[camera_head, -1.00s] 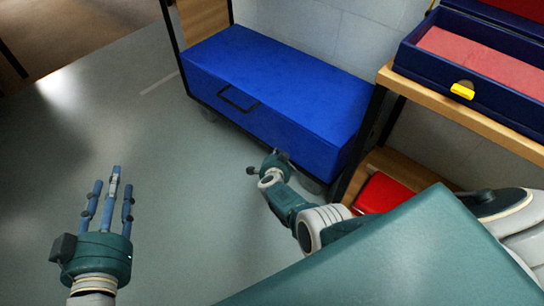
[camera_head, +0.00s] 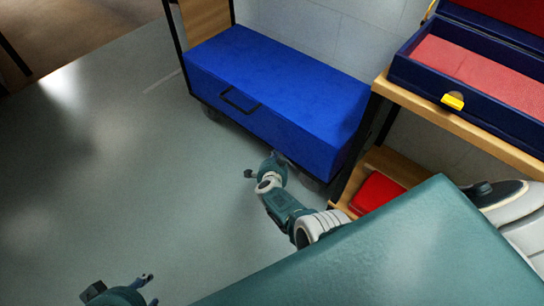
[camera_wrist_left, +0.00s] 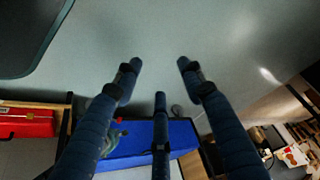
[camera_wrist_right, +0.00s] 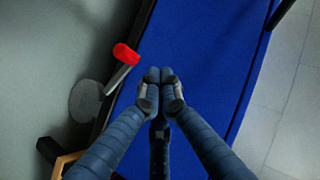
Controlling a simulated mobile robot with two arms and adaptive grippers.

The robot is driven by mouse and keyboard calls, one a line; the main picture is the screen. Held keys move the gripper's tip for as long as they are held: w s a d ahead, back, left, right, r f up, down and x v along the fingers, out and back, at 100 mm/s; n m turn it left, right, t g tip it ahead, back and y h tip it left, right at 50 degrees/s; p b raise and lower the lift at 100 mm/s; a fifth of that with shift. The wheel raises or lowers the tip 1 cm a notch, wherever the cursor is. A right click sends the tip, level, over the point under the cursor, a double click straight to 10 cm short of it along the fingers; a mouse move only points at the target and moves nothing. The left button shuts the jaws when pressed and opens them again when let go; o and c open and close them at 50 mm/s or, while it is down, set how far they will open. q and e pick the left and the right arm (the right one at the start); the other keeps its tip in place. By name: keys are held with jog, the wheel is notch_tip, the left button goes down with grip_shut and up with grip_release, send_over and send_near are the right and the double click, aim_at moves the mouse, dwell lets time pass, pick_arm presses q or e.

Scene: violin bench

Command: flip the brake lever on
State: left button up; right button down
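The brake lever, a short grey bar with a red tip (camera_wrist_right: 126,54), shows in the right wrist view beside the blue cart's edge, above a round grey caster (camera_wrist_right: 86,101). My right gripper (camera_wrist_right: 160,75) has its fingertips together with nothing visible between them, just right of the lever and apart from it in the picture. In the head view my right gripper (camera_head: 270,163) is low by the blue cart's (camera_head: 280,95) lower front edge, and the lever is hidden. My left gripper (camera_wrist_left: 160,64) has its fingers spread and empty; the head view cuts it off at the bottom left (camera_head: 122,293).
A wooden shelf (camera_head: 470,128) at the right holds an open dark blue case (camera_head: 480,75) with a yellow latch. A red box (camera_head: 376,193) lies on the lower shelf. The grey floor (camera_head: 110,160) left of the cart is clear.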

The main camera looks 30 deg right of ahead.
pick_arm(q)
notch_tip(320, 180, down, 10)
jog(key=s+g+p, duration=0.1)
jog(key=g+p, duration=0.1)
jog(key=p, duration=0.2)
jog(key=shift+s+a+p, duration=0.25)
jog(key=shift+s+p, duration=0.1)
jog(key=shift+s, duration=0.05)
pick_arm(e)
jog(key=s+a+r, duration=0.1)
jog(key=r, duration=0.1)
jog(key=s+a+r, duration=0.1)
jog(key=s+a, duration=0.1)
jog(key=shift+r, duration=0.35)
pick_arm(q)
jog(key=shift+r, duration=0.15)
